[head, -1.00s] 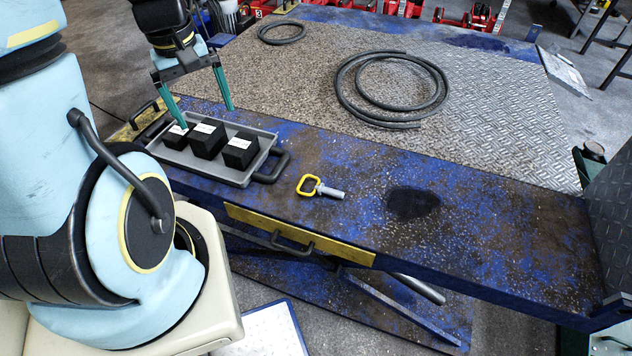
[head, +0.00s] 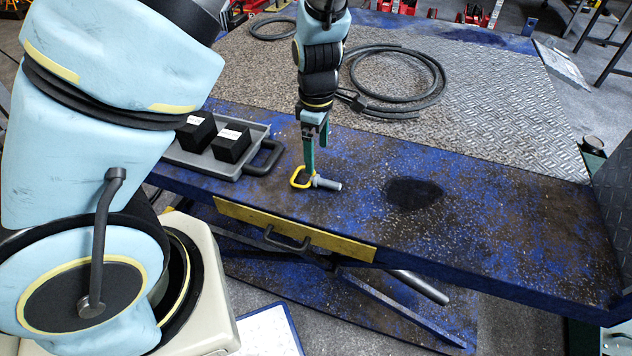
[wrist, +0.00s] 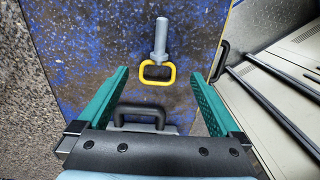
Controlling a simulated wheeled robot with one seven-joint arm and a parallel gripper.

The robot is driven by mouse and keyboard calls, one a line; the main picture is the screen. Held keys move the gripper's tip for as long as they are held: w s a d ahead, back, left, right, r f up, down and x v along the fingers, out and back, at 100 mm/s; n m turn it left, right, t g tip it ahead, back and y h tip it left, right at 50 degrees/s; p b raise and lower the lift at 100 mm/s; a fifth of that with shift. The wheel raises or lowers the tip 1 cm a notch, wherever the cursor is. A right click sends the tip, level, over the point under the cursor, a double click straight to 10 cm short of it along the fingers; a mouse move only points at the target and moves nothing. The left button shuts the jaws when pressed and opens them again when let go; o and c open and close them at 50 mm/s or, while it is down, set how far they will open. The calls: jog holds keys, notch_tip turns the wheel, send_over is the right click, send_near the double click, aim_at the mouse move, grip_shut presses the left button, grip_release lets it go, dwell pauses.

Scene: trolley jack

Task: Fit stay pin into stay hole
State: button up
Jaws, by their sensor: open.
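The stay pin (head: 324,183) is a grey metal pin with a yellow loop handle. It lies on its side on the blue bench top, its shank pointing right in the head view. In the wrist view the pin (wrist: 160,40) lies ahead of my gripper (wrist: 159,82), with the yellow loop nearer and between the lines of the two green fingers. The fingers are wide apart and empty. In the head view my gripper (head: 316,160) is right above the yellow loop; I cannot tell whether it touches. I cannot make out the stay hole for certain.
A grey tray (head: 254,133) with black labelled blocks stands left of the pin, its handle close to my gripper. A coiled black hose (head: 440,80) lies on the tread plate behind. The bench to the right (head: 490,205) is clear apart from a dark stain.

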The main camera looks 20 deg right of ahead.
aim_at(316, 176)
notch_tip(316, 176, down, 9)
jog(key=shift+w+r, duration=0.1)
jog(key=shift+w, duration=0.05)
dwell(0.4)
jog(key=c, duration=1.5)
